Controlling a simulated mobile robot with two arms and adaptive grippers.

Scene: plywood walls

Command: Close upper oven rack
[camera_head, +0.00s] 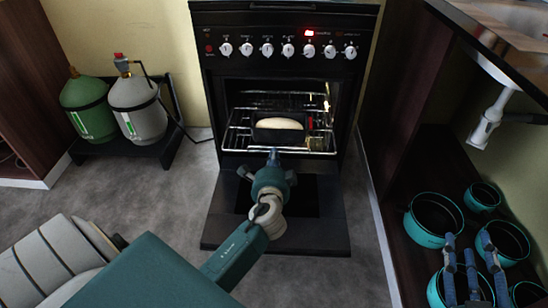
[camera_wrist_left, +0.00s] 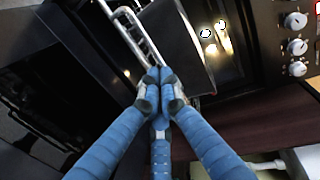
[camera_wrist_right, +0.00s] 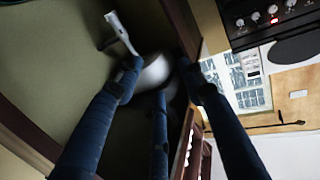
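The black oven (camera_head: 212,95) stands with its door (camera_head: 325,225) folded down. A wire rack (camera_head: 322,143) sticks out of the lit cavity and bears a dark pan (camera_head: 278,135) with a pale loaf (camera_head: 279,125). My left gripper (camera_head: 273,157) is at the rack's front edge. In the left wrist view its fingertips (camera_wrist_left: 160,76) are together at the end of the rack bars (camera_wrist_left: 140,38), beside the pan (camera_wrist_left: 178,45); whether they grip a bar is unclear. My right gripper (camera_head: 469,250) is at lower right; its fingers are spread in the right wrist view (camera_wrist_right: 160,75).
Several teal pots (camera_head: 432,222) sit in the low cabinet on the right, around my right gripper. A white drain pipe (camera_head: 490,118) hangs above them. Two gas bottles (camera_head: 137,107) stand on a black stand left of the oven. The floor (camera_head: 185,200) left of the door is clear.

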